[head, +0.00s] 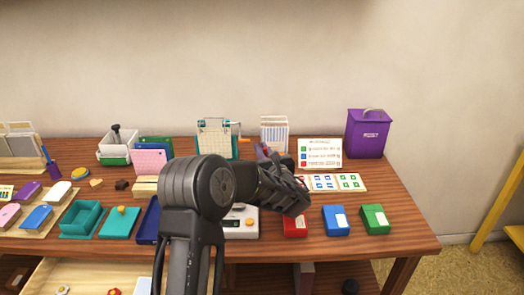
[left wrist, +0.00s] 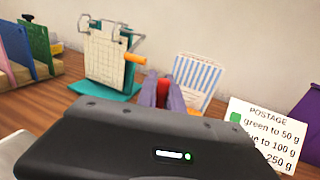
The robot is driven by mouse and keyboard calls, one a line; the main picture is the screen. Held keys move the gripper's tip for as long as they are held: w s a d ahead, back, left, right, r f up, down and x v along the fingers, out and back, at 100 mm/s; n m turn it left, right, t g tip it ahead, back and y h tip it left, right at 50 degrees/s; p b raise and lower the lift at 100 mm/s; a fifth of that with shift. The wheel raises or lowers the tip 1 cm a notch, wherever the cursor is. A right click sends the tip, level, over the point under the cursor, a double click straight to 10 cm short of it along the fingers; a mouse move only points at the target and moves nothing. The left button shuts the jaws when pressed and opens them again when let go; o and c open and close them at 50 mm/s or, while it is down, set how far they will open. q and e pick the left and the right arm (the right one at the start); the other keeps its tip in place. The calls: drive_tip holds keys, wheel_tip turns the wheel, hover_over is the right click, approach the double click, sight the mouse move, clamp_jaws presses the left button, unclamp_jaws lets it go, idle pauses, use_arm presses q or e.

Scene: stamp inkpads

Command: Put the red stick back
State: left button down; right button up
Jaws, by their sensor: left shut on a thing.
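My left gripper (head: 266,150) reaches over the middle of the table towards the back. In the left wrist view its fingers (left wrist: 163,92) are shut on a small red thing (left wrist: 163,87), which looks like the red stick. Most of the stick is hidden by the fingers and the wrist housing. The fingers show in front of the striped card holder (left wrist: 205,78) and to the right of the teal-based stand (left wrist: 112,60). A red inkpad (head: 295,227) lies near the front, partly behind my arm. My right gripper is not in view.
Blue (head: 336,221) and green (head: 375,219) inkpads lie right of the red one. The postage sign (head: 320,153) and purple bin (head: 367,134) stand at the back right. Trays and stamps crowd the left. The table's right end is clear.

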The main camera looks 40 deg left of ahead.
use_arm(q)
drive_tip(key=c, duration=1.5)
unclamp_jaws()
drive_tip(key=shift+d, duration=0.1)
drive_tip(key=shift+b+v, duration=1.1)
drive_tip(key=shift+v, duration=4.8)
